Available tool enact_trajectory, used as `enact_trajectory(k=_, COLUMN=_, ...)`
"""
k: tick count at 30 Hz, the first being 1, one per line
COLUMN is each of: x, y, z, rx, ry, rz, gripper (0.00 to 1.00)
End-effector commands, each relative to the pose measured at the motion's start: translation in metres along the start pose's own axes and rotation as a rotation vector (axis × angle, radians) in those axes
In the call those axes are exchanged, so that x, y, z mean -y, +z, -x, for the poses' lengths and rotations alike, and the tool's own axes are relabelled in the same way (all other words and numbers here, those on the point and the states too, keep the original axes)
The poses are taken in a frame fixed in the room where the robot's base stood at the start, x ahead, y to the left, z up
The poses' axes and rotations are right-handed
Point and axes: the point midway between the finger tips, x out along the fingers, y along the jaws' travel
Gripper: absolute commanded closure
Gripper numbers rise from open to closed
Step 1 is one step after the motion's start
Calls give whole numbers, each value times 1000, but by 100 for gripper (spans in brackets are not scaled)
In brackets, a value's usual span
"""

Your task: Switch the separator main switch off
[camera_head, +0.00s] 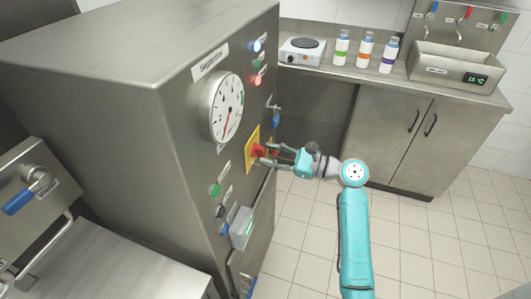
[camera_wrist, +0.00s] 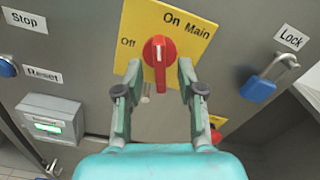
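The main switch is a red rotary knob (camera_wrist: 159,54) on a yellow plate (camera_wrist: 195,30) marked "On Main" at the top and "Off" at the left. The knob's handle stands about upright in the wrist view, with a white line on its face. In the head view the red knob (camera_head: 258,151) is on the front of the grey separator cabinet (camera_head: 180,110). My gripper (camera_wrist: 159,66) is open, one fingertip on each side of the knob. I cannot tell whether either finger touches it. In the head view my gripper (camera_head: 275,154) reaches the panel from the right.
A blue padlock (camera_wrist: 257,89) hangs right of the plate. A display box (camera_wrist: 50,124) sticks out at the lower left. A red part (camera_wrist: 215,135) shows behind my right finger. A gauge (camera_head: 227,108) is above the switch. Open tiled floor (camera_head: 310,235) lies right of the cabinet.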

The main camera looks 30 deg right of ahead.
Motion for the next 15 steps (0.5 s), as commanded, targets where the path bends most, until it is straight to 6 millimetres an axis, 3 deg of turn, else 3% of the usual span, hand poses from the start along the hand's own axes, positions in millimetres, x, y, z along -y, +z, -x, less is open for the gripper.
enact_trajectory(k=6, x=0, y=0, z=-18, rx=1, ry=1, rz=0, gripper=61)
enact_trajectory(k=15, x=0, y=0, z=-20, rx=0, ry=0, rz=0, gripper=61)
